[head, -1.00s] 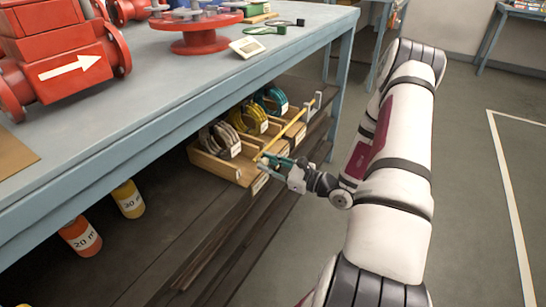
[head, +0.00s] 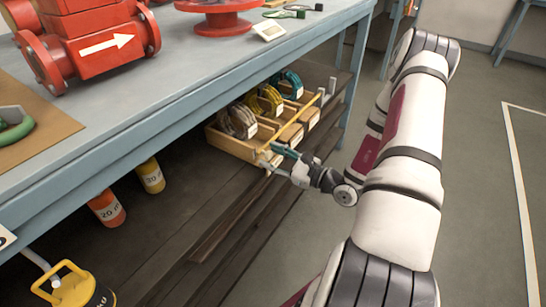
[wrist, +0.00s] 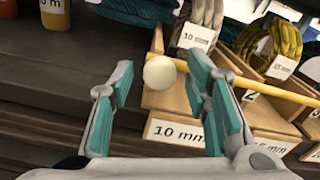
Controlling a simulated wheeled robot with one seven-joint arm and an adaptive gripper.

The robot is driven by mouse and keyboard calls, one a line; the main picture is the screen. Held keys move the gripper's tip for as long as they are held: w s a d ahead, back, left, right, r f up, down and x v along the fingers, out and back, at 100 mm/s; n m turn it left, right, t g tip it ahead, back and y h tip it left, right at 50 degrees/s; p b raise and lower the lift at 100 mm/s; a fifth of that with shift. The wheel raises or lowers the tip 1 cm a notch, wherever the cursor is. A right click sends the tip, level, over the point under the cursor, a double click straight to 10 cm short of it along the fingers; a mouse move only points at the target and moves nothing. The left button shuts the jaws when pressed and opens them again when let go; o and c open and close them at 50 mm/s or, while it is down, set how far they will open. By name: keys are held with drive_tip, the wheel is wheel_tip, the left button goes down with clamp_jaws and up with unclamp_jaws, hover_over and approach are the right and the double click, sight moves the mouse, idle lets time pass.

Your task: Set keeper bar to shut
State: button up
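The keeper bar is a thin yellow rod (head: 303,112) running across the divided wooden rack on the lower shelf. Its far end is near a grey upright bracket (head: 332,86). In the wrist view the bar (wrist: 275,91) ends in a cream ball knob (wrist: 159,72). My gripper (head: 274,158) is at the bar's near end. In the wrist view my gripper (wrist: 161,76) is open, with teal-padded fingers on either side of the knob. A gap shows left of the knob; contact on the right cannot be told.
The rack (head: 232,145) holds grey, yellow and teal ring sets, with size labels such as 10 mm. The blue bench top (head: 190,75) overhangs the shelf. Orange and yellow cylinders (head: 107,208) stand left below. Floor at right is clear.

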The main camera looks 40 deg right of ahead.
drive_tip(key=v, duration=1.2)
idle(0.5)
